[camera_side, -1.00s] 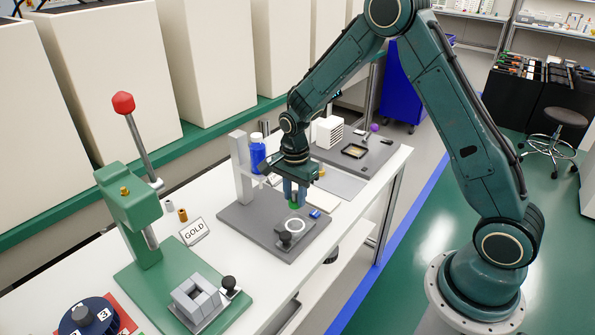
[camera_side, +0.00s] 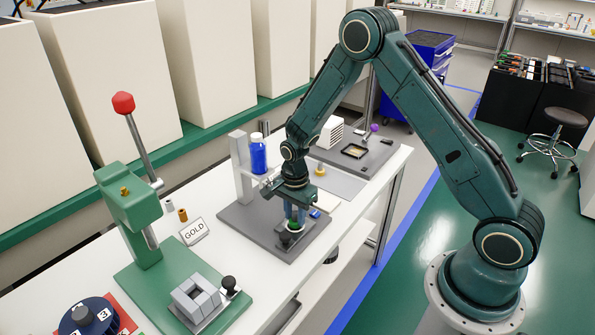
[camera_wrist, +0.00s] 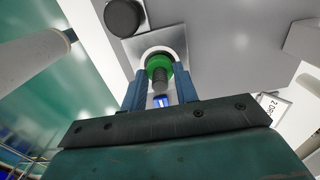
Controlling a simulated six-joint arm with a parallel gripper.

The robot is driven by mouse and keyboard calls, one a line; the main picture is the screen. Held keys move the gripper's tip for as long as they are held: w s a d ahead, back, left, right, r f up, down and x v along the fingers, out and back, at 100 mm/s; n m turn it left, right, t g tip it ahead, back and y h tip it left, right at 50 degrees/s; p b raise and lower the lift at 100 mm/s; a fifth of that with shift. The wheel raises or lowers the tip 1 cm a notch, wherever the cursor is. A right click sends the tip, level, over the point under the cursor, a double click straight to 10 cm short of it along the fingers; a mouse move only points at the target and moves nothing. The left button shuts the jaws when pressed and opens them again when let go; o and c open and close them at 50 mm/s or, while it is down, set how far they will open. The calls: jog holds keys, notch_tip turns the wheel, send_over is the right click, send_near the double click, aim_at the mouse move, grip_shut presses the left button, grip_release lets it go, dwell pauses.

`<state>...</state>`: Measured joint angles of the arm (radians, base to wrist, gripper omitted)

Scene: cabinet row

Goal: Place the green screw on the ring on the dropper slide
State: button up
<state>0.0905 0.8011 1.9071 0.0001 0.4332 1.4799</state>
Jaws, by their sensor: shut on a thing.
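My gripper (camera_side: 295,213) points down over the front of the grey dropper base and is shut on the green screw. The green screw (camera_wrist: 158,66) has a green round head and a grey shaft, and sits between the blue fingers in the wrist view. The white ring (camera_wrist: 172,46) lies on the light square plate of the dropper slide (camera_wrist: 135,43); the screw overlaps it in the wrist view. In the side view the fingers and screw (camera_side: 293,226) cover most of the ring. Whether the screw touches the ring I cannot tell.
A black knob (camera_wrist: 124,17) is at the slide's end, close to the fingers. The grey dropper stand (camera_side: 241,170) and a blue bottle (camera_side: 258,155) rise behind. A green press (camera_side: 135,210) stands left.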

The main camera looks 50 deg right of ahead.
aim_at(295, 212)
jog(key=shift+f, duration=0.2)
jog(key=o, duration=1)
jog(key=shift+c, duration=0.2)
jog(key=shift+r, duration=0.15)
notch_tip(295, 212, up, 12)
dwell(0.6)
